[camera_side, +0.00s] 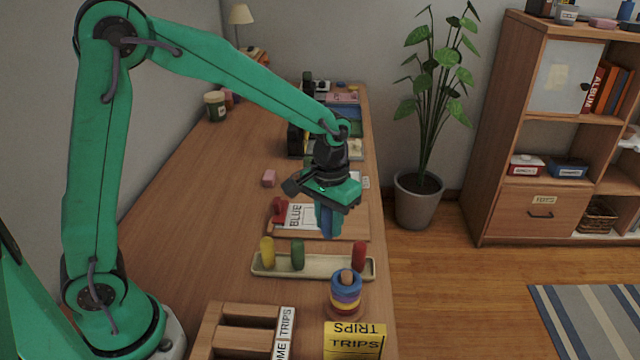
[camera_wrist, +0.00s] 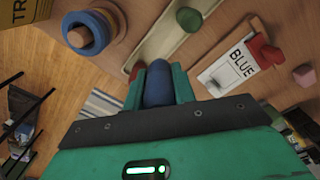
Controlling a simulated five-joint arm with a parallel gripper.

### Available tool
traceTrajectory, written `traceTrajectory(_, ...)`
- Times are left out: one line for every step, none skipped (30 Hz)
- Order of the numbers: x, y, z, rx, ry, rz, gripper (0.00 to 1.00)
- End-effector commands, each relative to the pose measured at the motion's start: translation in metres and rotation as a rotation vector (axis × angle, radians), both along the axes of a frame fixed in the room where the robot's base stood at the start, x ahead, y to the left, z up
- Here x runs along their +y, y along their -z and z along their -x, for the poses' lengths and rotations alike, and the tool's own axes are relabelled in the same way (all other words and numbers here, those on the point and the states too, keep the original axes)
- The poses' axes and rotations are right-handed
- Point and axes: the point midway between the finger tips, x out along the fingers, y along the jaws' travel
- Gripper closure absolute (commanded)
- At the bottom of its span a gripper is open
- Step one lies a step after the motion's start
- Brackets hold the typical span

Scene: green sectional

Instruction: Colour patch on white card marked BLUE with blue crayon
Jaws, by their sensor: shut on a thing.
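My gripper (camera_side: 328,222) is shut on the blue crayon (camera_wrist: 158,86), which stands between the two green fingers in the wrist view. In the side view the crayon is mostly hidden by the fingers. The white card (camera_side: 297,216) marked BLUE lies on a wooden board (camera_side: 345,228) with a red clamp (camera_side: 278,211) at its left end. My gripper is over the board's right part, to the right of the word. The card also shows in the wrist view (camera_wrist: 240,55), right of the crayon. I cannot tell if the crayon tip touches anything.
A pale tray (camera_side: 318,268) in front of the board holds a yellow crayon (camera_side: 267,251), a green crayon (camera_side: 297,254) and a red crayon (camera_side: 359,255). A ring stacker (camera_side: 346,297) and yellow TRIPS box (camera_side: 354,342) stand nearer. A pink block (camera_side: 269,178) lies behind the board.

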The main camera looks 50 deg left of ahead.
Motion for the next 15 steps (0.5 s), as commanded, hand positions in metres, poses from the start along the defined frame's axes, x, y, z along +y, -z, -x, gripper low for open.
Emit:
traceTrajectory(0.001,0.000,-0.001,0.000,0.005,0.000,0.96)
traceTrajectory(0.002,0.000,-0.001,0.000,0.010,0.000,0.96)
traceTrajectory(0.003,0.000,-0.002,0.000,0.018,0.000,0.96)
traceTrajectory(0.004,0.000,-0.003,-0.001,0.025,0.000,0.96)
traceTrajectory(0.005,0.000,-0.004,-0.001,0.036,0.000,0.96)
traceTrajectory(0.008,0.000,-0.005,0.000,0.049,0.000,0.96)
traceTrajectory(0.010,0.001,-0.007,0.000,0.063,0.000,0.96)
traceTrajectory(0.012,0.001,-0.008,0.000,0.076,0.000,0.96)
traceTrajectory(0.015,0.001,-0.010,0.000,0.098,0.000,0.96)
traceTrajectory(0.017,0.002,-0.012,0.000,0.116,0.000,0.96)
traceTrajectory(0.020,0.002,-0.013,0.000,0.136,0.000,0.96)
traceTrajectory(0.024,0.002,-0.016,0.000,0.162,0.000,0.96)
traceTrajectory(0.027,0.002,-0.018,0.000,0.185,0.000,0.96)
traceTrajectory(0.030,0.002,-0.020,0.000,0.208,0.000,0.96)
traceTrajectory(0.035,0.003,-0.022,0.000,0.238,0.000,0.96)
